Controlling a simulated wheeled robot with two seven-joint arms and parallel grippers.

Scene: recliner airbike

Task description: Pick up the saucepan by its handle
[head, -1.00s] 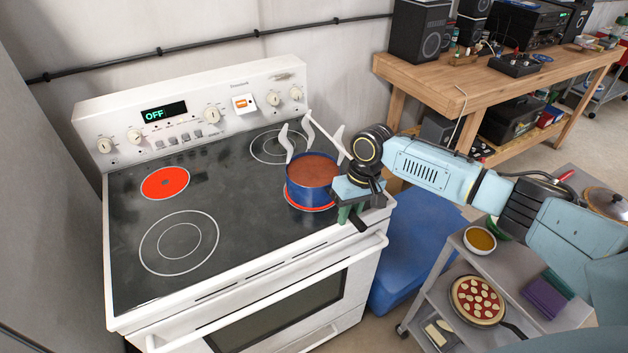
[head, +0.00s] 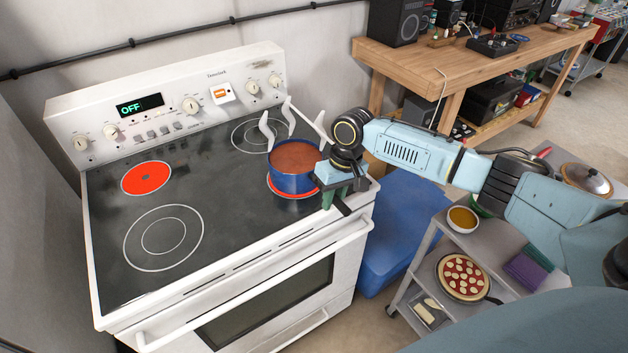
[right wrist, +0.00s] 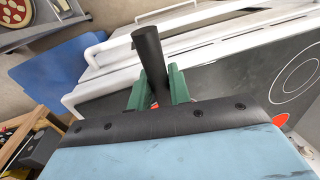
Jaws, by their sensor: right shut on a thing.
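The blue saucepan (head: 291,183), filled with red-brown sauce, is upright over the front right burner of the stove (head: 240,215). A glowing red ring shows around its near lower edge; I cannot tell if it touches the burner or hangs just above. My right gripper (head: 334,196) is at its right side, shut on the handle. In the right wrist view the black handle (right wrist: 150,60) stands between the green fingers of the gripper (right wrist: 158,88), its end sticking out past them. The pan's body is hidden there. My left gripper is not in view.
Another burner (head: 147,178) glows red at the back left. Steam-like white wisps rise over the pan. A blue bin (head: 400,240) stands right of the stove. A grey cart (head: 425,270) holds a pizza (head: 464,277) and bowls. A wooden workbench (head: 430,60) is behind.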

